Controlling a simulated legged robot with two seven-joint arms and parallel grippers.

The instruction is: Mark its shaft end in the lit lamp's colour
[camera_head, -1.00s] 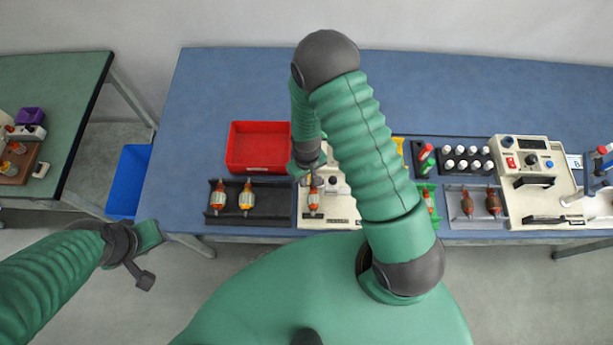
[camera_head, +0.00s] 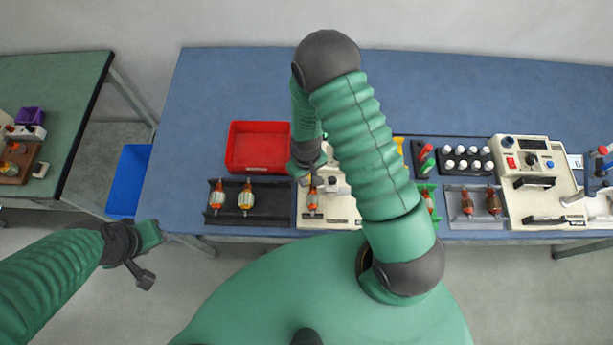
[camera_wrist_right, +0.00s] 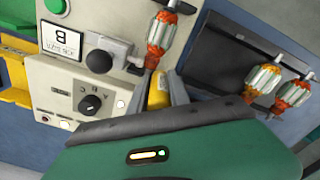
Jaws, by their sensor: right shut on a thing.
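An armature (camera_head: 312,200) with a red-orange winding lies on the cream test unit (camera_head: 341,213) at the bench's front edge. It also shows in the right wrist view (camera_wrist_right: 161,32). My right gripper (camera_head: 307,176) is over the far end of this armature. In the wrist view it is shut on a yellow piece (camera_wrist_right: 158,90), which looks like a marker, close to the armature's shaft end. Whether they touch is unclear. The unit has a dial (camera_wrist_right: 91,103) and small lamps; a pale round one (camera_wrist_right: 120,104) looks bright, but its colour is unclear. My left gripper (camera_head: 143,259) is empty, away from the bench.
A black tray (camera_head: 272,210) with two armatures is left of the unit, and a red bin (camera_head: 259,147) is behind it. To the right are red and green markers (camera_head: 427,160), white-capped bottles (camera_head: 462,165), a grey tray (camera_head: 482,222) with two armatures and another cream instrument (camera_head: 534,203).

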